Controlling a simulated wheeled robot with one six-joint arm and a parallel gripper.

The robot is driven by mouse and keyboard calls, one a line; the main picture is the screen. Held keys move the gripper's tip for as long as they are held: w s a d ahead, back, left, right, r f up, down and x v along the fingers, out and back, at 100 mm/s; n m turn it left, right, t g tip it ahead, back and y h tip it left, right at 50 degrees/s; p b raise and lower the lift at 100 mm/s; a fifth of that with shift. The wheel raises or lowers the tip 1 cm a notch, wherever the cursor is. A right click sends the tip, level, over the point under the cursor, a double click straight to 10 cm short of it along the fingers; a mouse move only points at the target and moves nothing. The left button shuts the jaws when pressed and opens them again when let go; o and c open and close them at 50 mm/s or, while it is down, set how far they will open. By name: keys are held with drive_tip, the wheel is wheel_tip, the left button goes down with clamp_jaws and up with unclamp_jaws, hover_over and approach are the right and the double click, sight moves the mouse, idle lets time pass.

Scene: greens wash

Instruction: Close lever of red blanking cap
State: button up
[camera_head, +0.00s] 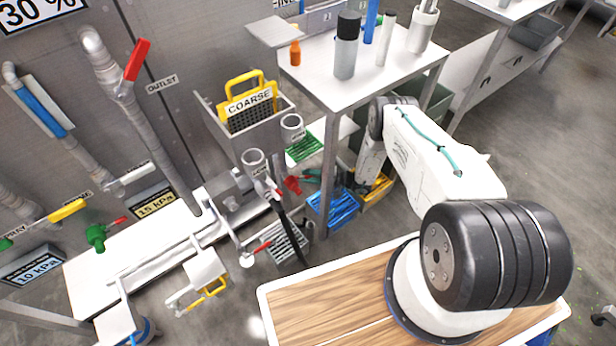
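A small red fitting (292,184), which looks like the red blanking cap, shows low between the grey hopper and the side table's leg. It is too small to tell how its lever stands. The gripper's fingers cannot be made out there, and I see no contact with the red fitting.
A side table (318,85) holds bottles and an orange container. Blue (335,208) and yellow (376,190) baskets sit below it. A grey hopper (265,135) with a yellow COARSE screen stands left. A red OUTLET handle (137,60) and a green fitting (97,236) are further left.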

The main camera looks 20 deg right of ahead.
drive_tip(key=shift+a, duration=0.15)
clamp_jaws()
drive_tip(key=shift+s+m+t+h, duration=0.25)
drive_tip(key=shift+m+t+h, duration=0.25)
drive_tip(key=shift+m+t, duration=0.3)
unclamp_jaws()
drive_tip(key=v, duration=0.7)
drive_tip(key=shift+s+d, duration=0.3)
